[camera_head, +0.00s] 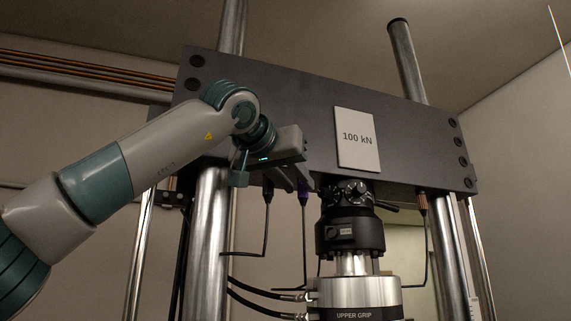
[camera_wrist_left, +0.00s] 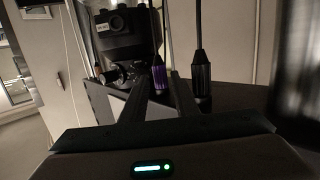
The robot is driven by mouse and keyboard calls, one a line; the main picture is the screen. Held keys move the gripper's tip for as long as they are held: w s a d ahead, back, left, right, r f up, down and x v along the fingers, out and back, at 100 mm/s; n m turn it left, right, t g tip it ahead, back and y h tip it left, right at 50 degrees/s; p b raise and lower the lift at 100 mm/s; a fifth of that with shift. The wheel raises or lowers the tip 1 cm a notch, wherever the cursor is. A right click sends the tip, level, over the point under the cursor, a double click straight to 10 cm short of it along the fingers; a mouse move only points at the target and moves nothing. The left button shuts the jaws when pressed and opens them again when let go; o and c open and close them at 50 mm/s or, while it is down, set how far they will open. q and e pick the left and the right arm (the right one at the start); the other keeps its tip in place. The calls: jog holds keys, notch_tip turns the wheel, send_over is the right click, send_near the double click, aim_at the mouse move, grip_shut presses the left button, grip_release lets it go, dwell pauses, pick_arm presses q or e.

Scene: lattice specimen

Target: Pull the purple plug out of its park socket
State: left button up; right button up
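The purple plug (camera_head: 303,196) hangs under the dark crossbeam with a cable running down from it. In the left wrist view the purple plug (camera_wrist_left: 158,80) shows between the two fingers of my left gripper (camera_wrist_left: 160,92). The fingers are apart, one on each side of the plug, and I see gaps beside it. In the head view my left gripper (camera_head: 295,182) is under the beam's lower edge, close by the purple plug. The park socket itself is hidden from me. My right gripper is in neither view.
A black plug (camera_head: 268,194) hangs close to the left of the purple one; it also shows in the wrist view (camera_wrist_left: 202,75). A copper-coloured plug (camera_head: 422,203) hangs farther right. The black upper grip joint (camera_head: 350,232) and a steel column (camera_head: 207,245) stand nearby.

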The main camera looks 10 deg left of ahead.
aim_at(303, 188)
pick_arm(q)
jog(key=shift+x, duration=1.05)
grip_shut()
